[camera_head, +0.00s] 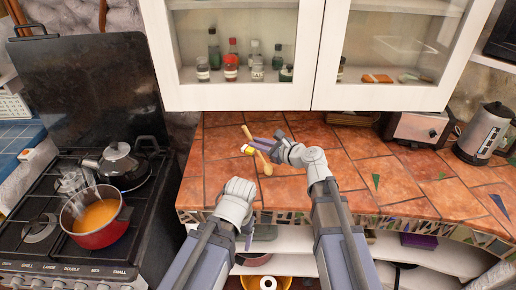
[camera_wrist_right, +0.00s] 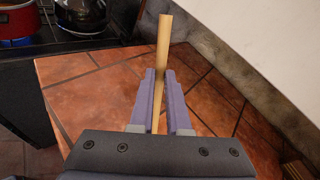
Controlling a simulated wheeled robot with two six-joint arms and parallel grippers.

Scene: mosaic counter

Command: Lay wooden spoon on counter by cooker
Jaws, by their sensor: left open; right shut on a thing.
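The wooden spoon (camera_head: 267,166) is held by my right gripper (camera_head: 257,147) over the left part of the tiled counter (camera_head: 222,178). In the right wrist view its pale handle (camera_wrist_right: 164,45) passes between the fingers of my right gripper (camera_wrist_right: 159,80) and points towards the cooker side. I cannot tell whether the spoon touches the tiles. The black cooker (camera_head: 42,222) stands left of the counter. My left gripper (camera_head: 247,236) is low at the counter's front edge, away from the spoon; its fingers are partly hidden.
A toaster (camera_head: 417,128) and an electric kettle (camera_head: 484,133) are at the counter's right. Glass-fronted cabinets (camera_head: 318,55) hang above. The counter's middle is mostly clear.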

